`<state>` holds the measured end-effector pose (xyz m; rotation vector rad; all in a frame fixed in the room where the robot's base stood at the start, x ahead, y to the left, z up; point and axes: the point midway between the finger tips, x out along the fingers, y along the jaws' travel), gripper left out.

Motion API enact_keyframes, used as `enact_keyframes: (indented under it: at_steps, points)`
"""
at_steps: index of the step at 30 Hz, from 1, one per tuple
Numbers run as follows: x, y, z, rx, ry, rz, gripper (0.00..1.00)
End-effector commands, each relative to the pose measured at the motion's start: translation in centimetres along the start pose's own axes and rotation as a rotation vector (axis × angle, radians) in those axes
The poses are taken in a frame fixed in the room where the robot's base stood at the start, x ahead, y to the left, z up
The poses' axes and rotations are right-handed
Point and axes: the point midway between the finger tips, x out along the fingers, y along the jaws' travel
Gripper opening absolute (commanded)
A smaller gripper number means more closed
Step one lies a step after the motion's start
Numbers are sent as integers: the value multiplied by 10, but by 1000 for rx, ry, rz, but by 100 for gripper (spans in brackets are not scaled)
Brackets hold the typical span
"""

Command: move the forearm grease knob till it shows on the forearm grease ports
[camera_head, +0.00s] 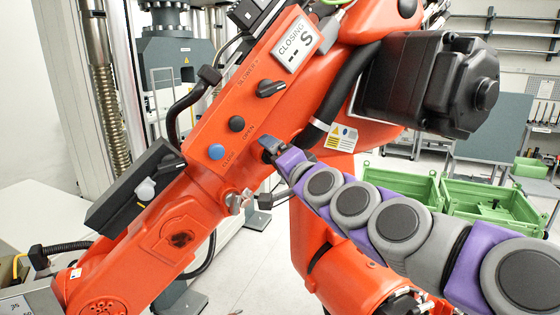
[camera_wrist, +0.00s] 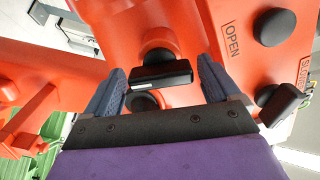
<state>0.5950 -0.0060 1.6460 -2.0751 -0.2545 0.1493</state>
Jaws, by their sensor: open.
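In the wrist view, a black knob with a bar-shaped grip (camera_wrist: 160,76) stands out from the orange arm. I take it for the forearm grease knob, but no label of its own is readable. My gripper (camera_wrist: 161,66) is open, with one blue-grey finger on each side of this knob; contact cannot be told. The bar lies nearly level across the gap. In the head view, my gripper (camera_head: 271,148) is against the orange forearm (camera_head: 195,195) and hides the knob. I cannot tell which fittings are the grease ports; their labels are not readable.
The forearm panel carries a "CLOSING" display (camera_head: 297,44), a black rotary knob (camera_head: 270,88), a black button (camera_head: 236,123) by "OPEN" and a blue button (camera_head: 216,152). A black motor (camera_head: 440,82) juts out at right. Green bins (camera_head: 410,187) stand behind my arm.

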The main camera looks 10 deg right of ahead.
Motion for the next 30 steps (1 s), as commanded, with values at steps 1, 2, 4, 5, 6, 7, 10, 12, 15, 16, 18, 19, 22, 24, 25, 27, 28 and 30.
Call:
enact_keyframes:
  at_steps: [1,2,4,5,6,7,10,12,15,16,18,19,22,24,25,27,28,30]
  points:
    - [-1,0,0,0,0,0,89]
    - [-2,0,0,0,1,0,89]
    - [-7,0,-1,0,1,0,89]
    - [-11,1,-1,0,2,0,89]
    - [-16,1,-1,0,2,0,89]
    - [-20,1,-1,0,3,0,89]
    - [-38,1,-2,-1,5,-1,89]
    - [-52,1,-1,0,3,-1,89]
    - [-69,2,-1,1,4,0,89]
    - [-74,2,-2,1,6,0,89]
    - [-87,1,-2,0,8,-1,89]
    - [-92,2,-2,0,7,-1,89]
    - [-108,3,-1,0,3,2,89]
    - [-119,3,0,-1,3,1,89]
    - [-124,3,-1,-1,5,1,89]
    - [-135,3,-2,-1,6,0,89]
    - [-139,3,-1,0,4,1,89]
    - [-148,3,0,0,2,1,89]
